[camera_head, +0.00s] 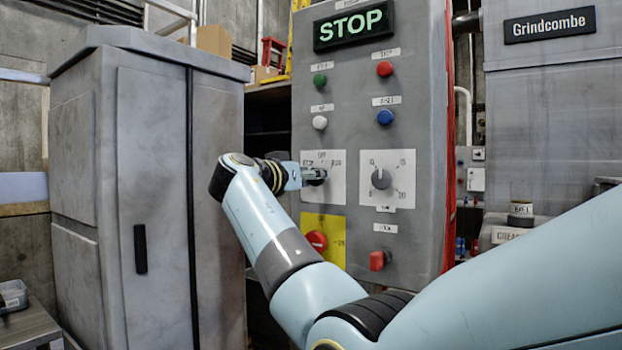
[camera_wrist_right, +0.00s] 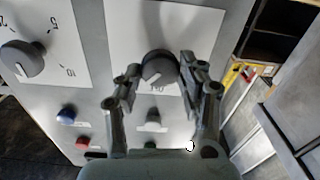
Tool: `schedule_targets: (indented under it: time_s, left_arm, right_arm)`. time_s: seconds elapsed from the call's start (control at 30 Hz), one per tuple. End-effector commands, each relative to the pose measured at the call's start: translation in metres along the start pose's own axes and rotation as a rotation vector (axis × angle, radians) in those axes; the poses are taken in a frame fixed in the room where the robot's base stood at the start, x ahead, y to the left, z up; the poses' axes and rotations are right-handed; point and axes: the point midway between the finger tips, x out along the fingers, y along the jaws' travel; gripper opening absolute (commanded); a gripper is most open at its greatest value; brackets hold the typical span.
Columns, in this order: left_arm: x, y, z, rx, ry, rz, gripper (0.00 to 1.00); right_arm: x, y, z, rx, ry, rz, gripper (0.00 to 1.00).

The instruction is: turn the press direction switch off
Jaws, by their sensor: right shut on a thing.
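The press direction switch is a dark rotary knob on a white plate (camera_head: 336,190) of the grey control panel (camera_head: 345,85). In the head view my right gripper (camera_head: 314,174) covers most of the knob. In the right wrist view the knob (camera_wrist_right: 157,70) sits between the two fingers of my right gripper (camera_wrist_right: 160,66), which is shut on it. The plate has small labels above and beside the knob; which one the knob points to cannot be read clearly. My left gripper is in neither view.
Beside the switch is a second grey dial (camera_head: 381,179). Above are a white button (camera_head: 320,122) and a blue button (camera_head: 385,117); below are a red knob (camera_head: 317,240) on yellow and a red switch (camera_head: 378,261). A lit STOP sign (camera_head: 353,26) tops the panel. A grey cabinet (camera_head: 150,200) stands left.

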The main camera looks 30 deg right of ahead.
Motion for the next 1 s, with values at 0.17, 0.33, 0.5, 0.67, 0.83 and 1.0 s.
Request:
schedule_targets:
  time_s: [0.17,0.33,0.5,0.67,0.83,1.0]
  left_arm:
    - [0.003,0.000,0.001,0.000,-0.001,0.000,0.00]
    - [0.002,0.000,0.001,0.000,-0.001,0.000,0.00]
    - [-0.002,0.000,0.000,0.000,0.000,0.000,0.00]
    - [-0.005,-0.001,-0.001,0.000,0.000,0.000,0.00]
    - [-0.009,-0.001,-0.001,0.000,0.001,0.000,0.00]
    - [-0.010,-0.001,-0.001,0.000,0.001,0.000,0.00]
  right_arm:
    - [0.000,-0.001,0.000,-0.140,0.001,-0.001,0.08]
    - [0.000,-0.002,-0.001,-0.295,0.001,-0.001,0.08]
    - [0.000,-0.002,-0.001,-0.442,0.001,-0.001,0.08]
    - [0.000,-0.003,-0.001,-0.557,0.001,-0.002,0.08]
    - [-0.001,-0.003,-0.001,-0.649,0.001,-0.002,0.08]
    - [-0.001,-0.003,0.000,-0.704,0.002,-0.002,0.08]
